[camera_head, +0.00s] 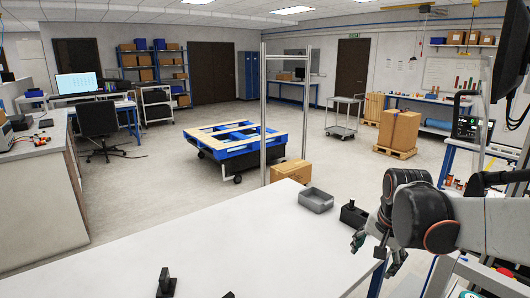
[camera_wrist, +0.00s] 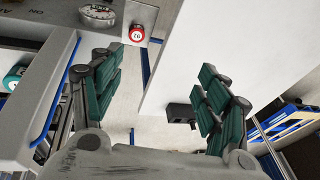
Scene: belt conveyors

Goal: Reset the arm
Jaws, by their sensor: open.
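My gripper (camera_head: 377,254) is over the right edge of the white table (camera_head: 235,240) in the head view, with my arm reaching in from the right. In the wrist view my gripper (camera_wrist: 158,85) has its two green-padded fingers spread wide with nothing between them. The gap shows pale floor and the edge of the white tabletop (camera_wrist: 215,45). A black holder (camera_head: 354,215) stands on the table close behind the gripper; a dark block (camera_wrist: 180,112) shows beside the right finger in the wrist view.
A grey bin (camera_head: 316,200) sits at the table's far edge, and a black bracket (camera_head: 166,284) near its front. A metal frame (camera_head: 264,120) stands beyond; mid-table is clear.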

